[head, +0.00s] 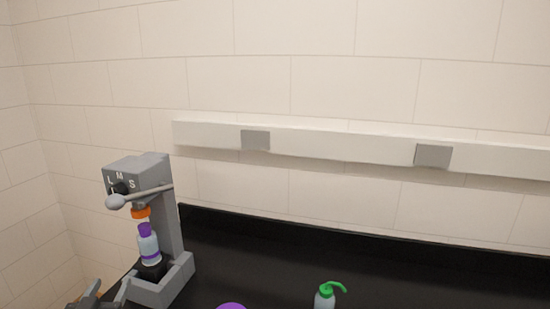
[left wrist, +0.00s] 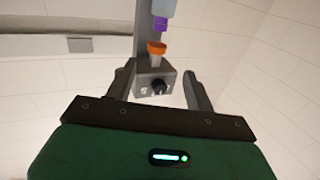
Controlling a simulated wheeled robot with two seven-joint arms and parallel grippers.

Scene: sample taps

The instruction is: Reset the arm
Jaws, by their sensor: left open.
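My left gripper (head: 103,298) shows at the bottom left of the head view, in front of and below the grey tap stand. In the left wrist view its two fingers (left wrist: 158,88) are apart with nothing between them; the stand's dial head (left wrist: 155,82) shows beyond them. The grey tap stand (head: 172,215) has a dial marked L, M, S, a lever with a rounded grey end (head: 116,201) and an orange nozzle (head: 141,212). A pale bottle with purple bands (head: 149,246) stands upright under the nozzle. My right gripper is in neither view.
A green-topped pump bottle (head: 325,297) and a purple round object (head: 231,306) sit at the bottom edge of the head view, partly cut off. The black counter (head: 260,265) between stand and pump bottle is mostly clear. A white wall rail (head: 340,143) runs behind.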

